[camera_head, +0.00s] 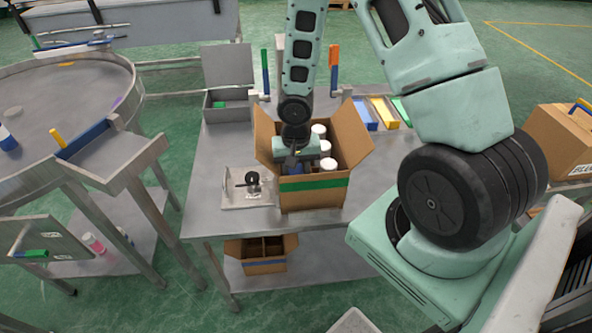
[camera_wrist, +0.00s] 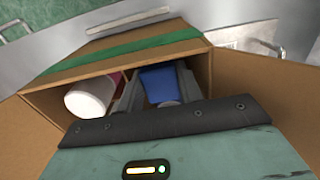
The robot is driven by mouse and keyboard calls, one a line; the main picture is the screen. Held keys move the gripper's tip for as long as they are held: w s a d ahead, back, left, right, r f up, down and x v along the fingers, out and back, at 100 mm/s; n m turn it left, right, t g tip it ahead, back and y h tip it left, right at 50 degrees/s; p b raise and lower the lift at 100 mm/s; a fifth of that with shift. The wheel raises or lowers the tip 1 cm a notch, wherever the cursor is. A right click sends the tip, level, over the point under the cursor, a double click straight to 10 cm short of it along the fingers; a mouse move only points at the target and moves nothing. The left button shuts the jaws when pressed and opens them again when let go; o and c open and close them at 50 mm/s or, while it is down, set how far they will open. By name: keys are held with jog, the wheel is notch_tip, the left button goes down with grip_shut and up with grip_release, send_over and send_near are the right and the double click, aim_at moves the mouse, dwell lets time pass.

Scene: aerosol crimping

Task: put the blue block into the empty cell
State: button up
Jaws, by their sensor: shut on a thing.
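My gripper (camera_head: 297,162) reaches down into an open cardboard box (camera_head: 315,199) with a green stripe on the grey table. In the wrist view its two fingers stand on either side of the blue block (camera_wrist: 159,83) and are shut on it. The block is inside the box, below the rim, in a compartment beside a white-capped can (camera_wrist: 91,97). The block's lower end and the compartment floor are hidden. In the head view several white-capped cans (camera_head: 328,165) stand in the box to the right of my gripper.
The box flaps (camera_head: 350,135) stand spread outward. A small fixture with a black knob (camera_head: 252,180) sits left of the box. Blue, yellow and green bins (camera_head: 384,112) lie behind it at right. A grey open case (camera_head: 228,100) stands at the back left.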

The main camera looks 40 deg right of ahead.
aim_at(297, 171)
dwell(0.3)
jog(key=o, duration=1)
jog(key=shift+o, duration=0.2)
notch_tip(297, 171, up, 17)
jog(key=p, duration=0.3)
jog(key=shift+r, duration=0.2)
